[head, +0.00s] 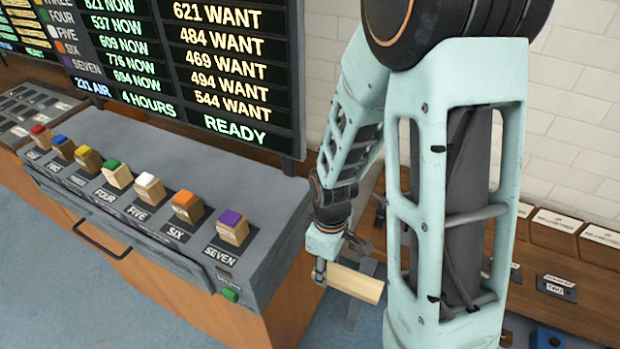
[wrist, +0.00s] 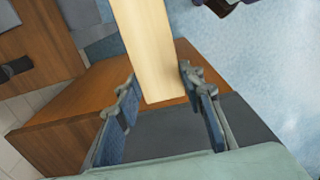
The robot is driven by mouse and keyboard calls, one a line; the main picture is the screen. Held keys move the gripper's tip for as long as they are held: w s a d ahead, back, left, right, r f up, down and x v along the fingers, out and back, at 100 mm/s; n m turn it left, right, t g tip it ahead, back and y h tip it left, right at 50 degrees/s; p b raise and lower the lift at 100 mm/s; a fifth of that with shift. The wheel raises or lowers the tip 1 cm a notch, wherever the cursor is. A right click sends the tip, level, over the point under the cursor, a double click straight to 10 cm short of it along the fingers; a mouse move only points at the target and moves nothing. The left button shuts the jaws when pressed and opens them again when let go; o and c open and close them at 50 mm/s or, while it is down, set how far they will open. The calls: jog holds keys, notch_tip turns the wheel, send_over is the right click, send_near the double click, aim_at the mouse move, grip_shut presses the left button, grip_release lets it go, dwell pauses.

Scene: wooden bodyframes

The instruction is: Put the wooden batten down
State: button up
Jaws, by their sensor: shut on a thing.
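The wooden batten (head: 357,283) is a pale, straight piece of wood. In the head view it sticks out to the right from my gripper (head: 321,272), roughly level and in the air beside the right end of the console. In the wrist view the batten (wrist: 148,38) runs from the top edge down between the two fingers of my gripper (wrist: 159,76), which is shut on it. Its near end lies between the fingertips. My arm hides part of the area to the right of the batten in the head view.
A grey console (head: 135,215) with several coloured-topped wooden blocks stands at left, below a lit display board (head: 180,60). A wooden counter (head: 545,262) with labelled boxes runs along the white brick wall at right. Blue floor (head: 70,300) is open at lower left.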

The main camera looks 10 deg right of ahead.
jog(key=w+d+r+m, duration=0.3)
jog(key=w+r+m, duration=0.4)
jog(key=w+m, duration=0.4)
jog(key=shift+r, duration=0.4)
jog(key=shift+d, duration=0.2)
